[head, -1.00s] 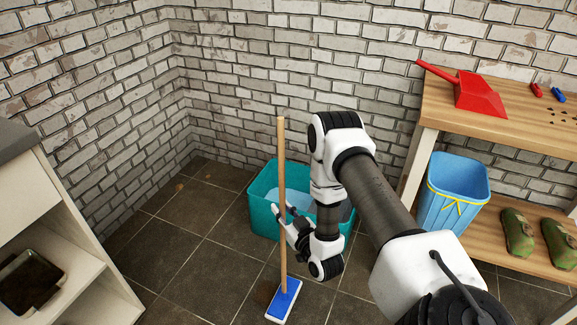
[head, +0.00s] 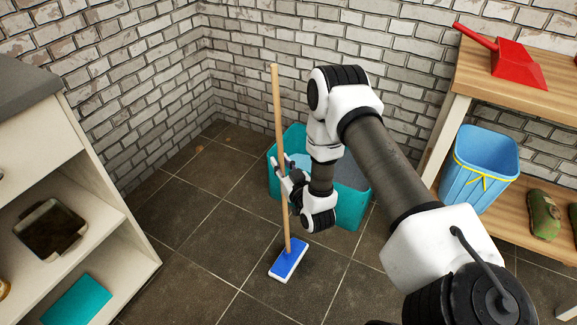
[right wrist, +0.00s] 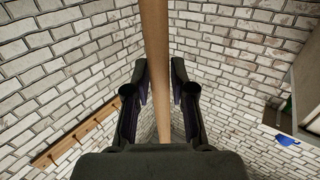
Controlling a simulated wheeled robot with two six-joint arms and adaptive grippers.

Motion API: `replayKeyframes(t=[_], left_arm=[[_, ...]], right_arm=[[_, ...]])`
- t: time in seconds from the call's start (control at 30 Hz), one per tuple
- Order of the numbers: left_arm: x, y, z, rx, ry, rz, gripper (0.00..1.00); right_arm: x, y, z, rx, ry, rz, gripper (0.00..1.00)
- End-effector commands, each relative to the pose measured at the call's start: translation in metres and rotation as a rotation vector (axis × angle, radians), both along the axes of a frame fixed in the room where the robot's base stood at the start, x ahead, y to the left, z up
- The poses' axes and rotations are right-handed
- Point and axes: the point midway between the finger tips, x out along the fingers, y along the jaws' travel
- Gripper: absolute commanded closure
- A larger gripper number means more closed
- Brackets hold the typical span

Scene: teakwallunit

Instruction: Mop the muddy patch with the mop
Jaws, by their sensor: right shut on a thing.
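The mop has a long wooden handle (head: 277,120) and a flat blue head with a white edge (head: 288,259). It stands nearly upright in the head view, its head low at the floor; I cannot tell if it touches. My right gripper (head: 285,183) is shut on the handle around mid-length. In the right wrist view the handle (right wrist: 155,60) runs between the two fingers. No clear muddy patch shows on the dark tiles; only faint brownish specks lie near the far corner. My left gripper is not in view.
A teal tub (head: 347,205) stands behind my right gripper. A wooden bench (head: 455,115) at right holds a red dustpan (head: 515,65) and, below, a blue bin (head: 478,170). A pale shelf unit (head: 105,215) stands at left. The tiled floor (head: 205,225) between is clear.

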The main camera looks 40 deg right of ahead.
Motion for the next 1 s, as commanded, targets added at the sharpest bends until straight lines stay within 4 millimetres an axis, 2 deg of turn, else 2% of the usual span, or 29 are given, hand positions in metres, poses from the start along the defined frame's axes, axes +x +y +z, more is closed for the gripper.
replayKeyframes(t=[1.0], left_arm=[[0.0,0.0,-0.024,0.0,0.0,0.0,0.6]], right_arm=[[0.062,0.024,0.0,0.002,0.0,0.002,1.0]])
